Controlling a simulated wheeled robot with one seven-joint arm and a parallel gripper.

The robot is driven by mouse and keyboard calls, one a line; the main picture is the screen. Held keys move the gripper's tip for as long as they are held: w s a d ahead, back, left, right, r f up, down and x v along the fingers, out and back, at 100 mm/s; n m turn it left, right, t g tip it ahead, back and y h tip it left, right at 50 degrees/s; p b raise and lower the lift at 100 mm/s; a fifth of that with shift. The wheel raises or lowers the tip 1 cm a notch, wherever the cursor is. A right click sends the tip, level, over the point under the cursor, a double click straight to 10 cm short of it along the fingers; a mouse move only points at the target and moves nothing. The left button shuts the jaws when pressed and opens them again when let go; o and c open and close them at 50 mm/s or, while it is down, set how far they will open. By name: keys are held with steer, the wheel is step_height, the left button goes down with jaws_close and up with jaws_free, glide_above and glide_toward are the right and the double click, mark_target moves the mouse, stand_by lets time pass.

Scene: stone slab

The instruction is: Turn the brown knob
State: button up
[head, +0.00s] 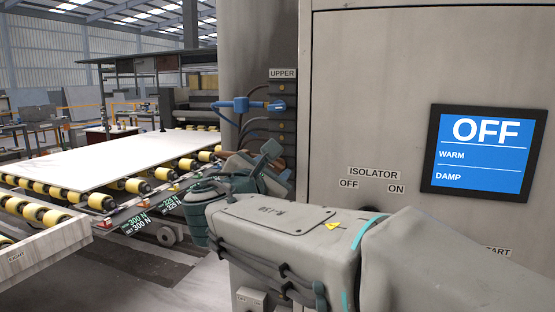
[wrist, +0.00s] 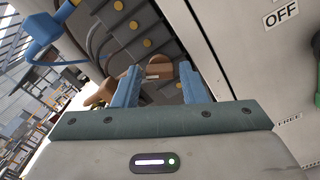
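A brown knob-like part (wrist: 158,71) shows in the wrist view beyond and between the two blue fingers of my gripper (wrist: 158,88). More brown (wrist: 102,93) shows to the left of the left finger; I cannot tell whether both belong to one knob. The fingers are apart with nothing between their tips, and the brown part looks a little beyond them. In the head view my gripper (head: 277,163) is at the column of dark blocks, and only a bit of brown (head: 236,160) shows behind it. My wrist hides most of the knob there.
A blue handle (head: 245,104) juts left from the dark blocks (head: 283,128) under the UPPER label. A cabinet with an OFF screen (head: 482,148) and ISOLATOR label (head: 373,173) stands to the right. A pale slab (head: 110,158) lies on yellow rollers to the left.

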mark_target(276, 167)
steer(key=shift+x, duration=1.55)
steer(key=shift+c, duration=0.2)
steer(key=c, duration=0.7)
steer(key=shift+o, duration=0.2)
